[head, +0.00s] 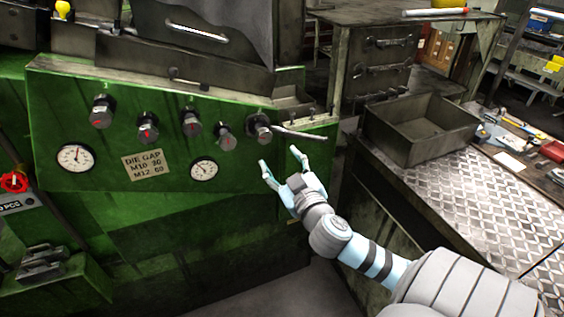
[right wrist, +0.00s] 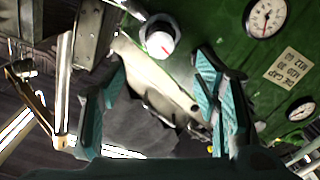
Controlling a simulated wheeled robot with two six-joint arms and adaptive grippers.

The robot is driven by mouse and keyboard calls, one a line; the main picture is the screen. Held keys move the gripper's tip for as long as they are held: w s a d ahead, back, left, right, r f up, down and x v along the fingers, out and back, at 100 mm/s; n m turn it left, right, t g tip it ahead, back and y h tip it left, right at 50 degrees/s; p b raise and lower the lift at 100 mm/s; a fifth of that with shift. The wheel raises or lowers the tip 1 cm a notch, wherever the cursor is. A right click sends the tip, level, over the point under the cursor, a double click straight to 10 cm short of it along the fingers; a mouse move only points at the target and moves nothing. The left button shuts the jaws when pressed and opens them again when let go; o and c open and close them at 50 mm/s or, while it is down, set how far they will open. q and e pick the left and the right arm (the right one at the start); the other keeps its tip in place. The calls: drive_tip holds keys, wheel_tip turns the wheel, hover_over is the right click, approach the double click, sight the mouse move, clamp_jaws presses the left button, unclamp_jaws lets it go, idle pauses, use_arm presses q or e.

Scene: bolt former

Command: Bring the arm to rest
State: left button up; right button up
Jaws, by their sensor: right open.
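My right gripper (head: 281,168) is open and empty in front of the green machine panel (head: 100,90), below and to the right of its knobs. A lever (head: 300,133) sticks out to the right from the rightmost knob (head: 259,127), just above the fingertips; I see a gap between them. In the right wrist view the two teal fingers (right wrist: 165,95) stand wide apart with nothing held between them. My left gripper is in neither view.
A dial gauge (head: 204,169) and a DIE GAP plate (head: 147,165) sit on the panel left of the gripper. A metal bin (head: 421,129) stands on the workbench to the right, beside a tread-plate surface (head: 490,205). A red valve wheel (head: 14,182) is at far left.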

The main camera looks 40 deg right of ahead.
drive_tip(key=shift+w, duration=0.1)
idle(0.4)
drive_tip(key=d+f+n+g+y, duration=0.1)
drive_tip(key=d+f+n+g, duration=0.25)
drive_tip(key=f, duration=1.45)
drive_tip(key=s+d+f+g, duration=0.15)
drive_tip(key=s+f, duration=0.25)
drive_tip(key=f, duration=0.5)
drive_tip(key=s+f+g, duration=0.3)
drive_tip(key=s+f, duration=0.1)
drive_tip(key=f, duration=0.4)
drive_tip(key=s+a+f+m+g+y, duration=0.1)
drive_tip(key=s+a+f+g, duration=0.1)
drive_tip(key=s+f, duration=0.45)
drive_tip(key=s+a+f+m+g+y, duration=0.1)
drive_tip(key=s+a+f+g, duration=0.1)
drive_tip(key=s+f, duration=0.45)
drive_tip(key=s+a+f+m+g+y, duration=0.1)
drive_tip(key=s+a+f, duration=0.3)
drive_tip(key=s, duration=0.5)
drive_tip(key=s+a+f+m+g+y+b, duration=0.1)
drive_tip(key=s+a+f+g, duration=0.1)
drive_tip(key=s+a+f, duration=0.3)
drive_tip(key=s+a, duration=0.3)
drive_tip(key=s, duration=0.1)
drive_tip(key=shift+a+f+g, duration=0.2)
drive_tip(key=shift+a+g, duration=0.1)
drive_tip(key=shift+g, duration=0.1)
